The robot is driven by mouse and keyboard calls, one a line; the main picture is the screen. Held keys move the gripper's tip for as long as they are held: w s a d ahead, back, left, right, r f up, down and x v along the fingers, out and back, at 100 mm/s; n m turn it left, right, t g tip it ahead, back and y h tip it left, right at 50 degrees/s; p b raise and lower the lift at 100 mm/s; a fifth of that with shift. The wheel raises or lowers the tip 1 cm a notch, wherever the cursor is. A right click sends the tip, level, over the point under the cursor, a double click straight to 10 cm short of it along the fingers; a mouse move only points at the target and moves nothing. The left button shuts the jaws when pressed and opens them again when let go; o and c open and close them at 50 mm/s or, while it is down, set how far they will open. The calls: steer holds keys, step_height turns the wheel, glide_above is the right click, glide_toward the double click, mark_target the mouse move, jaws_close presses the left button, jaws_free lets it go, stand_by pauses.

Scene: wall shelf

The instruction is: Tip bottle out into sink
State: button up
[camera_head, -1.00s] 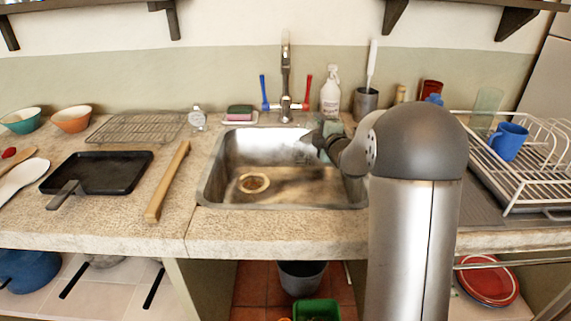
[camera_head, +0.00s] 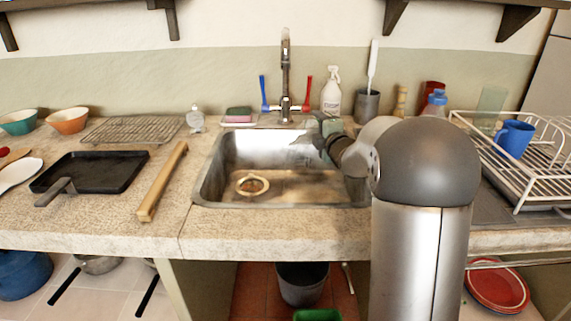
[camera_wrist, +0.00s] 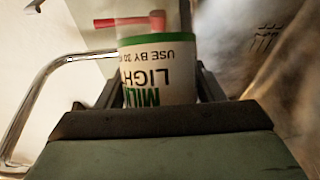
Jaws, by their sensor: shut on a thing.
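My gripper (camera_head: 324,141) is over the right part of the metal sink (camera_head: 232,160), near its back edge. Its fingers (camera_wrist: 160,92) are shut on a milk bottle (camera_wrist: 158,55) in the wrist view. The bottle has a white label with green and black print, upside down in that view, and a green band. In the head view only a small greenish part of the bottle (camera_head: 331,126) shows. The bottle's mouth and exact tilt cannot be told. The sink shows a round drain (camera_head: 252,186) and no loose items.
The tap (camera_head: 286,75), with blue and red handles, stands behind the sink. A spray bottle (camera_head: 331,97) and a brush holder (camera_head: 367,104) stand behind the gripper. A dish rack (camera_head: 530,165) with a blue mug is at right. A wooden bar (camera_head: 163,180) and a black pan (camera_head: 90,172) lie at left.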

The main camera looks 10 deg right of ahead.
steer(key=shift+s+a+r+n+t+b, duration=0.2)
steer(key=shift+r+n+b, duration=0.4)
steer(key=shift+b, duration=0.95)
steer(key=shift+w+a+r+n+t+b, duration=0.1)
steer(key=shift+r+n+t+b, duration=0.35)
steer(key=shift+b, duration=1.05)
steer(key=shift+d+r+g+p, duration=0.1)
steer(key=shift+r+g+p, duration=0.2)
steer(key=shift+p, duration=0.75)
steer(key=m+p, duration=0.1)
steer(key=p, duration=0.2)
steer(key=shift+d+f+p, duration=0.1)
steer(key=shift+d+p, duration=0.05)
steer(key=shift+p, duration=0.2)
steer(key=f+m+g+p, duration=0.1)
steer(key=f+p, duration=0.1)
steer(key=p, duration=0.2)
steer(key=shift+d+m, duration=0.15)
steer(key=shift+m, duration=0.2)
steer(key=shift+f+b, duration=0.35)
steer(key=shift+f, duration=0.05)
steer(key=shift+r+p, duration=0.15)
steer(key=shift+p, duration=0.55)
steer(key=m+p, duration=0.1)
steer(key=p, duration=0.2)
steer(key=shift+r+g+p, duration=0.1)
steer(key=shift+g+p, duration=0.15)
steer(key=shift+p, duration=0.05)
